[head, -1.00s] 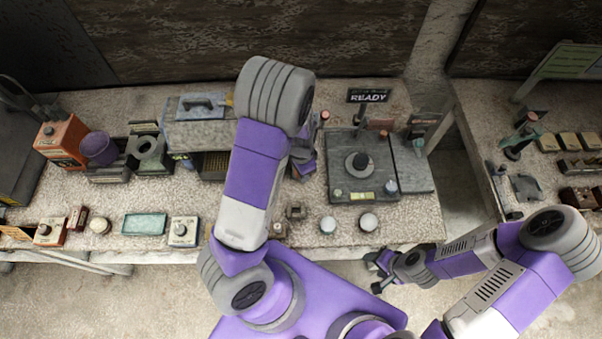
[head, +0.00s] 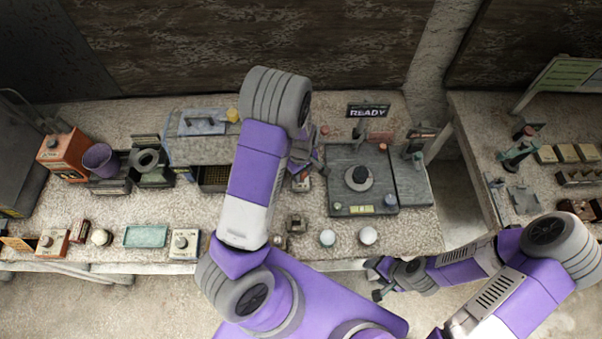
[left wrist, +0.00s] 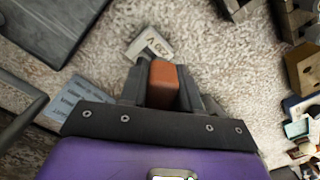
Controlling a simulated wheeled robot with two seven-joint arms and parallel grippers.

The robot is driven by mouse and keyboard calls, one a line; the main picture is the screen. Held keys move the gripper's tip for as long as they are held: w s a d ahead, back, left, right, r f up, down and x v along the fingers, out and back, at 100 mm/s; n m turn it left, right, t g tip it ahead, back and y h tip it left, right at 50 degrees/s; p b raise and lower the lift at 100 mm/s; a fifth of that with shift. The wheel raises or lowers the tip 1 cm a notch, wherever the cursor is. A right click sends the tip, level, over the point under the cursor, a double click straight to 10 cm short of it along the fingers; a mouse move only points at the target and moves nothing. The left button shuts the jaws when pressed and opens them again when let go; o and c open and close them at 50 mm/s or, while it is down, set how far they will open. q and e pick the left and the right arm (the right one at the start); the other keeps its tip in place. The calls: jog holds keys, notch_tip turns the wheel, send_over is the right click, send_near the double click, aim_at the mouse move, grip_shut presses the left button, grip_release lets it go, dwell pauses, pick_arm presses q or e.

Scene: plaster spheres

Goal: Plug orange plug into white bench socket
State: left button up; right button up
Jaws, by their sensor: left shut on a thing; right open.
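The orange plug (left wrist: 163,84) is held between the fingers of my left gripper (left wrist: 168,92), its end showing between them. In the head view my left gripper (head: 308,163) is above the bench, left of the dark panel, partly behind its own arm; I cannot make out the plug there. A small white plate with dark lettering (left wrist: 150,45) lies just beyond the fingertips in the left wrist view. I cannot tell whether it is the white bench socket, or whether the plug touches it. My right gripper (head: 377,280) is open and empty in front of the bench edge.
The dark panel with a round knob (head: 358,178) stands right of my left gripper. A teal tray (head: 146,236) lies at the left.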

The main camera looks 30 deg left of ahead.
pick_arm(q)
jog(key=n, duration=0.3)
jog(key=w+n, duration=0.1)
jog(key=n, duration=0.1)
jog(key=shift+a, duration=0.35)
jog(key=n, duration=0.3)
jog(key=w+n+p, duration=0.1)
jog(key=n, duration=0.1)
jog(key=shift+a+f+n, duration=0.2)
jog(key=shift+a+n, duration=0.1)
jog(key=shift+f, duration=0.1)
jog(key=shift+f+b, duration=1.9)
jog(key=shift+f, duration=0.4)
jog(key=shift+f+b, duration=0.6)
jog(key=shift+f, duration=0.35)
jog(key=shift+r, duration=0.1)
jog(key=shift+r+p, duration=0.6)
dwell(1.0)
jog(key=shift+f+b, duration=0.35)
jog(key=shift+f, duration=0.3)
